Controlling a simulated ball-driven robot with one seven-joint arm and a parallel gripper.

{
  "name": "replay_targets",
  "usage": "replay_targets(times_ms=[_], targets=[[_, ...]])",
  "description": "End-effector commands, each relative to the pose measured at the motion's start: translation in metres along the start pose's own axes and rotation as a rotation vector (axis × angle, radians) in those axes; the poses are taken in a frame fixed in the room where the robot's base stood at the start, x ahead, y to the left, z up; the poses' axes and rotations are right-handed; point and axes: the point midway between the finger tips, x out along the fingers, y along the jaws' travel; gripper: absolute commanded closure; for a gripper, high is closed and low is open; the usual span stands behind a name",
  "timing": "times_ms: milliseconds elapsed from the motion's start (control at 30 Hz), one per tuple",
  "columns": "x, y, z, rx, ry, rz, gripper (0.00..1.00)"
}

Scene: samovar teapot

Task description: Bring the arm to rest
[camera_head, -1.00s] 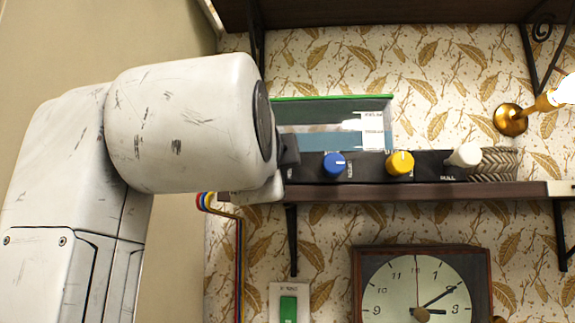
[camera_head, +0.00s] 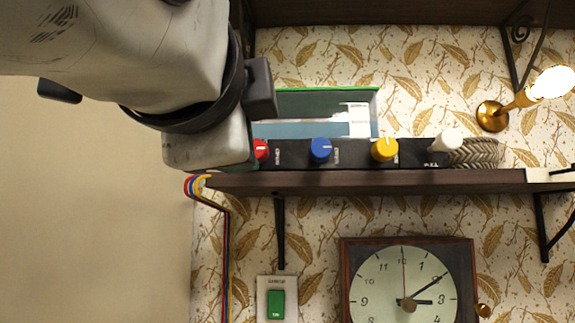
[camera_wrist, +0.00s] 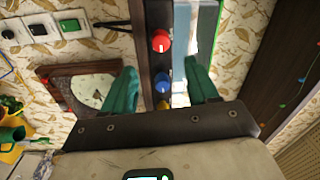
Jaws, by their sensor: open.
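My gripper (camera_wrist: 162,95) shows in the wrist view with its two green fingers spread apart and nothing between them touching either finger. Past the fingers lies a dark panel with a red knob (camera_wrist: 161,41), a blue knob (camera_wrist: 164,78) and a yellow knob partly hidden by the gripper body. In the head view my arm fills the upper left, in front of the left end of the shelf. The gripper fingers cannot be made out there.
The shelf (camera_head: 400,181) carries the knob panel, with a red knob (camera_head: 261,150), blue knob (camera_head: 320,150), yellow knob (camera_head: 384,149) and white knob (camera_head: 447,140). A green-topped box stands behind. Below are a clock (camera_head: 403,298) and green switch (camera_head: 275,304). A lit lamp (camera_head: 547,85) is at right.

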Motion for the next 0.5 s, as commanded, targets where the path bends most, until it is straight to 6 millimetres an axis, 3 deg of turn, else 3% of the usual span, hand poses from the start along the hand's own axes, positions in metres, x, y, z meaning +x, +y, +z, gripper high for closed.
replay_targets(times_ms=[500], targets=[[-0.0063, 0.0001, -0.0002, 0.000, 0.000, 0.001, 0.41]])
